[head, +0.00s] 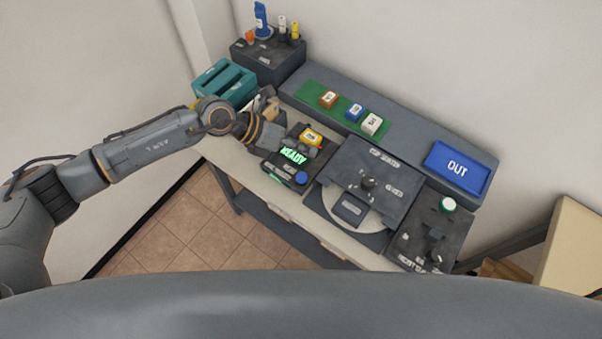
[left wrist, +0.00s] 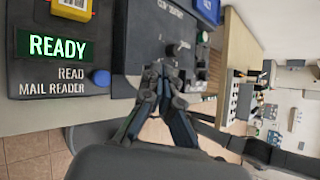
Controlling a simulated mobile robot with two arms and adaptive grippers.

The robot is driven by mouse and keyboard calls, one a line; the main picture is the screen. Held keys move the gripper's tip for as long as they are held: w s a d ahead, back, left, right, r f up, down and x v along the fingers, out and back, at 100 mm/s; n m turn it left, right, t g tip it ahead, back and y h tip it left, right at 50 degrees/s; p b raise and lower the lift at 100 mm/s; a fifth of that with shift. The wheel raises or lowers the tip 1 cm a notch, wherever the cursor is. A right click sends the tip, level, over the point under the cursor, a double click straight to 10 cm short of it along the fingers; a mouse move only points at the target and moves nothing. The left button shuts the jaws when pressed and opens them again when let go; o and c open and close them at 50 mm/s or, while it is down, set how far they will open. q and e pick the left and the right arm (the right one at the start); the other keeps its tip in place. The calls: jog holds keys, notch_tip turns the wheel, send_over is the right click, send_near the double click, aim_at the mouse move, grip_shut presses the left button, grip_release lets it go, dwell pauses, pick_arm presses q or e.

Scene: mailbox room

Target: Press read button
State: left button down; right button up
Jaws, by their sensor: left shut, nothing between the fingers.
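The mail reader (head: 270,168) is a dark box on the table with a glowing green READY display (head: 294,156). Its round blue read button (head: 302,178) sits at its front right corner. In the left wrist view the read button (left wrist: 100,78) is right of the READ label (left wrist: 71,74). A yellow and white item (head: 311,137) rests at the back of the reader. My left gripper (head: 270,135) is at the back left of the reader, apart from the button. Its fingers (left wrist: 163,72) are together and empty. My right gripper is not in view.
A dark machine with a round plate (head: 375,170) stands right of the reader. Further right are a box with a green-white button (head: 448,204) and a blue OUT tray (head: 459,165). A teal holder (head: 224,82) and a green mat (head: 318,96) with small blocks are behind.

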aim_at(299, 176)
pick_arm(q)
jog(key=shift+w+a+f+y, duration=0.1)
jog(key=shift+a+f+y, duration=0.3)
jog(key=shift+a, duration=0.4)
jog(key=shift+f, duration=0.15)
notch_tip(299, 176, down, 8)
jog(key=b, duration=0.6)
jog(key=shift+f+b, duration=0.25)
jog(key=shift+b, duration=0.25)
dwell(0.4)
jog(key=shift+f, duration=0.4)
